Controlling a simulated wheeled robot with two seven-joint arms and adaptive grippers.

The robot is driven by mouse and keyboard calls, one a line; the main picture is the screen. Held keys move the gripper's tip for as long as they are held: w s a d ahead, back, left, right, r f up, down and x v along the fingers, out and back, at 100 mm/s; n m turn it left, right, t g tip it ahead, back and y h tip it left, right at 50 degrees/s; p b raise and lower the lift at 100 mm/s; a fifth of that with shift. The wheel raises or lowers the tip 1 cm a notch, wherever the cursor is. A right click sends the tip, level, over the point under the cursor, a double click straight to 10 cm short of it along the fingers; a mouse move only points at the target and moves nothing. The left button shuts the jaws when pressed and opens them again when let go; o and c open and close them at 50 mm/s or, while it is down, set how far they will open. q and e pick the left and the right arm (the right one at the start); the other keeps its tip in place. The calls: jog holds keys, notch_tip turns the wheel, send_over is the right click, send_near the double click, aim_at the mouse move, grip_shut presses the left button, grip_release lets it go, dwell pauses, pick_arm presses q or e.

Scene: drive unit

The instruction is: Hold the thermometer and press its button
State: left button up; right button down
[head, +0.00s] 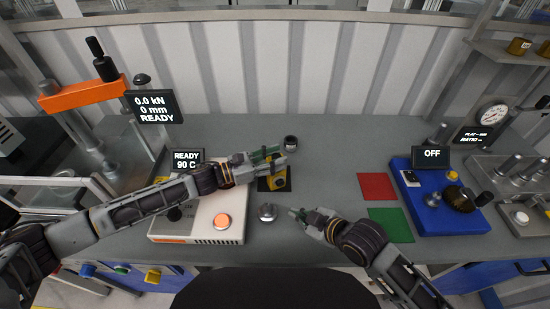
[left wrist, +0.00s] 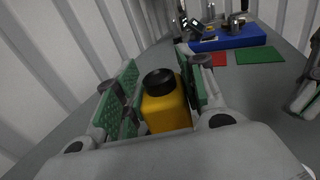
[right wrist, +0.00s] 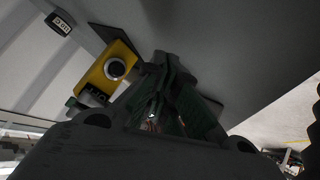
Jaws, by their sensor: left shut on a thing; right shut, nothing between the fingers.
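The thermometer (head: 281,183) is a small yellow body with a dark round part, over a dark patch at the middle of the bench in the head view. My left gripper (head: 270,157) is shut on it. In the left wrist view its yellow body (left wrist: 166,112) with a black cap sits between the green finger pads. In the right wrist view the thermometer (right wrist: 95,80) shows a round dark disc with a pale ring. My right gripper (head: 300,214) is shut and empty, below and right of the thermometer in the head view, apart from it.
A white heating unit (head: 200,222) with an orange button stands under my left arm. A silver knob-like part (head: 267,212) and a dark cup (head: 290,142) stand nearby. Red (head: 377,186) and green (head: 391,225) mats lie right, before a blue unit (head: 440,212). The bench behind is clear.

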aim_at(280, 184)
jog(key=shift+s+d+f+m+g+h, duration=0.3)
jog(key=shift+s+d+f+m, duration=0.1)
jog(key=shift+f+m, duration=0.15)
jog(key=shift+a, duration=0.1)
jog(key=shift+w, duration=0.15)
jog(key=shift+w+a, duration=0.55)
jog(key=shift+w, duration=0.75)
jog(key=shift+w+a, duration=0.55)
jog(key=shift+w, duration=0.8)
jog(key=shift+w+a, duration=0.55)
jog(key=shift+w, duration=0.75)
jog(key=shift+w+a, duration=0.3)
jog(key=shift+w, duration=0.55)
jog(key=shift+s, duration=0.15)
jog(key=shift+s+d, duration=0.3)
jog(key=shift+s, duration=0.35)
jog(key=shift+s, duration=0.15)
dwell(0.4)
